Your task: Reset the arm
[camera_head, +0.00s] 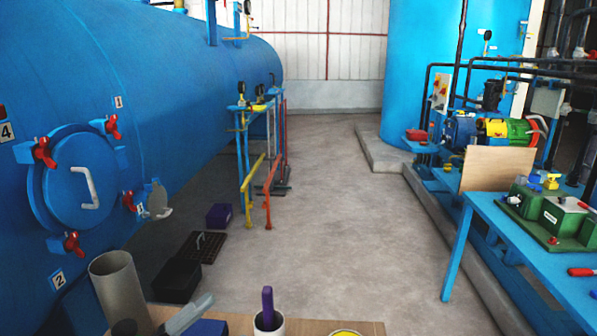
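Neither of my arms nor grippers shows in the head view. The blue autoclave (190,75) fills the left side. Its round door (75,185) with a white handle (86,188) looks closed. Red clamps sit around the door, at the upper left (44,152), upper right (112,126), lower right (129,201) and bottom (72,243). A small grey round plate (157,200) stands out from the vessel right of the door. Number labels 1, 2 and 4 are visible near the clamps.
A wooden surface (320,327) at the bottom holds a grey tube (120,290) and a cup with a purple-handled tool (267,308). A dark crate (178,281) lies on the floor. A blue table (530,255) with green equipment stands at right. The concrete floor (330,220) between is clear.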

